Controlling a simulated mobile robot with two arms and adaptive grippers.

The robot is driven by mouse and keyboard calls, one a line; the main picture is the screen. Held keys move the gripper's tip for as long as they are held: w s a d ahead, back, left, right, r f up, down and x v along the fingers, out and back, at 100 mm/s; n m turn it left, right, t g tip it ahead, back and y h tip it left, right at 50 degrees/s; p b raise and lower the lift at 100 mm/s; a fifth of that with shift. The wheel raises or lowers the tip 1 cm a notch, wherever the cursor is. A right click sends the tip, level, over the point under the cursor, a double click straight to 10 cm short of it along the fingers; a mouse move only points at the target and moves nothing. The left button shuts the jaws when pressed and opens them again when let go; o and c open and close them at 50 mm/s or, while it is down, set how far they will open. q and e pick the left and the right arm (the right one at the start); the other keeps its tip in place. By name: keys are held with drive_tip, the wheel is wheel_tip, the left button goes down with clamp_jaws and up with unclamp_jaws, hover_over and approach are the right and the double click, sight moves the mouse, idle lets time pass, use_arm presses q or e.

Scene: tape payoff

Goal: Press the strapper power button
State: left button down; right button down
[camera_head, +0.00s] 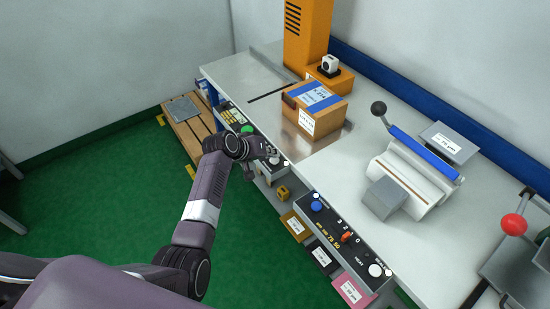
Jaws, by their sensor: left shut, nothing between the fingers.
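The strapper (305,35) is the orange machine at the back, with a steel tabletop and a control panel (231,115) along its front edge. A round green button (247,130) sits on that panel, just beyond my wrist; I cannot read whether it is the power button. My left gripper (279,161) is shut and empty, over the panel's near end beside pale round knobs (274,161). Whether it touches the panel is unclear. My wrist and gripper hide part of the panel. My right gripper is out of view.
A taped cardboard box (316,107) rests on the steel top. To the right are a white sealer (415,178) with a blue bar and black-ball lever, and another panel (340,235). A red-ball lever (514,224) stands far right. A wooden pallet (185,127) lies on the green floor.

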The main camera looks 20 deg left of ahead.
sight(273, 161)
use_arm(q)
wheel_tip(273, 161, up, 6)
drive_tip(key=p, duration=0.6)
idle(0.4)
idle(0.7)
